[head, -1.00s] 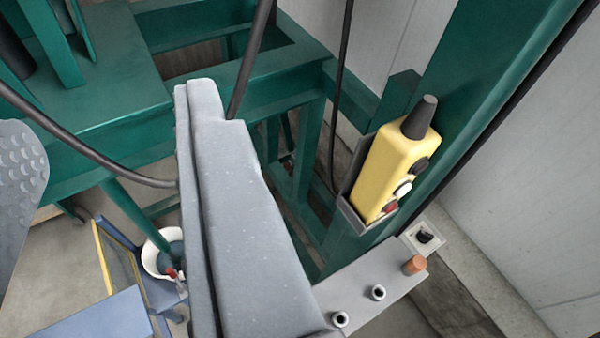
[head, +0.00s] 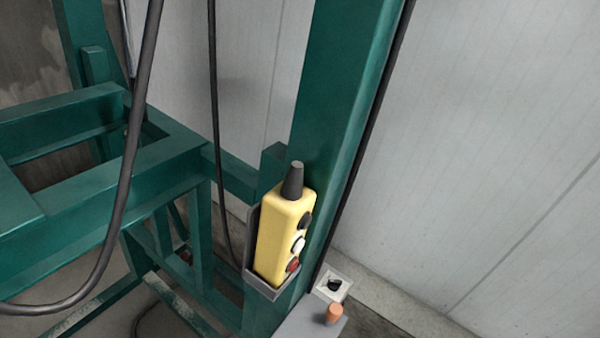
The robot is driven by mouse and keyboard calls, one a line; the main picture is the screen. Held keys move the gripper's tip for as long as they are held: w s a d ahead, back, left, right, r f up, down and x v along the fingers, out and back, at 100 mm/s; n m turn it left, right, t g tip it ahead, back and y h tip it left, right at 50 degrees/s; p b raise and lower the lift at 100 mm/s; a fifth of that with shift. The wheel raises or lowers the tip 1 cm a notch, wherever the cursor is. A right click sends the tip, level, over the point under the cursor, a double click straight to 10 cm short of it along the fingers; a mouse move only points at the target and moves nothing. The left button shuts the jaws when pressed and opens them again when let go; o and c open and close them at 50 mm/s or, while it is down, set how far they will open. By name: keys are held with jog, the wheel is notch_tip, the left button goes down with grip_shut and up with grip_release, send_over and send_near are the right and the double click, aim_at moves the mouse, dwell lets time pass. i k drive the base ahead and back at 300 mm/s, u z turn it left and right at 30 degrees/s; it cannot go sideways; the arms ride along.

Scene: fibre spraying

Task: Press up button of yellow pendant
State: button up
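The yellow pendant (head: 283,237) sits upright, slightly tilted, in a grey holder (head: 262,281) on the green post. It has a black cap (head: 293,181) on top. Its right-hand face carries a black button (head: 305,219) at the top, a white button (head: 298,244) in the middle and a red button (head: 292,266) at the bottom. I cannot read any marking that tells which is up. My gripper is not in view, and nothing touches the pendant.
The green post (head: 341,100) rises behind the pendant. A green frame (head: 170,160) stands to the left. A black cable (head: 130,160) hangs in the left foreground. A small plate with an orange knob (head: 333,313) lies below right. The space before the grey wall (head: 480,130) is clear.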

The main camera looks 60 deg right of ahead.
aim_at(308, 219)
jog(key=z, duration=0.05)
jog(key=k, duration=0.4)
jog(key=z, duration=0.75)
jog(key=i, duration=0.5)
jog(key=z, duration=0.05)
